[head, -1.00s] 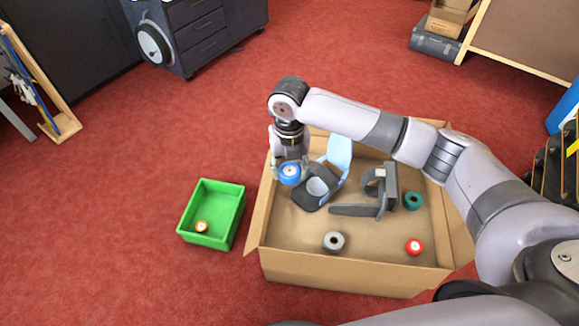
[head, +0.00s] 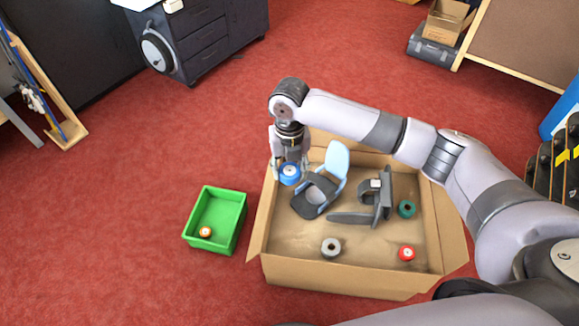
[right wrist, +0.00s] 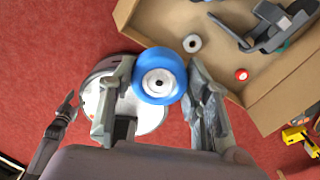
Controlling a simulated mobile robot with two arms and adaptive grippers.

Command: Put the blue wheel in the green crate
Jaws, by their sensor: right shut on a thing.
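The blue wheel (head: 289,174) is held between the fingers of my right gripper (head: 290,165), over the left part of the cardboard box. In the right wrist view the blue wheel (right wrist: 160,76) sits between the two fingertips of the gripper (right wrist: 162,85), its pale hub facing the camera. The green crate (head: 238,221) stands on the red floor to the left of the box, with an orange wheel (head: 205,232) inside it. My left gripper is not in the frames.
The open cardboard box (head: 330,283) holds a blue-and-black chair (head: 317,190), a dark grey bracket-like part (head: 384,200), a grey wheel (head: 331,248), a teal wheel (head: 406,209) and a red wheel (head: 407,253). A narrow strip of floor separates box and crate.

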